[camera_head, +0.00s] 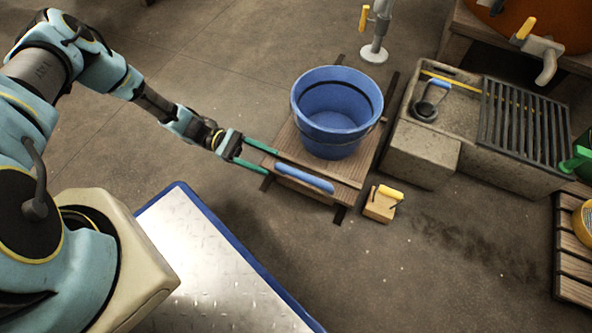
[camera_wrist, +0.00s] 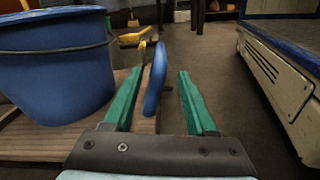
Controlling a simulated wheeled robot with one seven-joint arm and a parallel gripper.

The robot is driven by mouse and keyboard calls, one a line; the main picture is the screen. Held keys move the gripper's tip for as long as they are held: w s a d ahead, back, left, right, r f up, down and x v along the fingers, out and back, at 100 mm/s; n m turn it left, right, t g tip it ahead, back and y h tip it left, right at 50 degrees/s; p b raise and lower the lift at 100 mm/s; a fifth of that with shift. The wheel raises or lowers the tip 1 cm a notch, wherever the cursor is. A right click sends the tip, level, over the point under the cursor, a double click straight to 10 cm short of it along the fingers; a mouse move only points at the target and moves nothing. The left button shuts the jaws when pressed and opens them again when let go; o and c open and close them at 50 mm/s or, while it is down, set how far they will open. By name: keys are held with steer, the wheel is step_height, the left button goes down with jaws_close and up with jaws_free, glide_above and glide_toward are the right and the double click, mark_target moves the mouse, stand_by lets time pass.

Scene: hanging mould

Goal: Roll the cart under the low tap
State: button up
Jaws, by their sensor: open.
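A low wooden cart (camera_head: 356,179) with a blue handle bar (camera_head: 305,178) on its near side carries a blue bucket (camera_head: 338,143). My gripper (camera_head: 270,162) is open, its green fingers reaching to the left end of the bar. In the wrist view the bar (camera_wrist: 156,82) shows upright between the two fingers, with gaps on both sides; I cannot tell how deep it sits. The bucket (camera_wrist: 50,70) is left of the fingers there. One tap (camera_head: 545,55) with a yellow lever is on the orange vessel. Another yellow lever (camera_head: 363,18) is on a grey standpipe.
Dark rail-like strips (camera_head: 391,98) run under the cart. A wooden block (camera_head: 378,211) with a yellow grip sits near its right front corner. A stone trough (camera_head: 420,153) with a dark grate (camera_head: 518,120) stands right. A blue-edged metal platform (camera_head: 205,262) is nearest. Floor left is clear.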

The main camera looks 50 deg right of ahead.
mark_target(298, 175)
steer(key=b+x, duration=0.2)
steer(key=x, duration=0.8)
steer(key=shift+c, duration=0.2)
jaws_close()
stand_by(1.1)
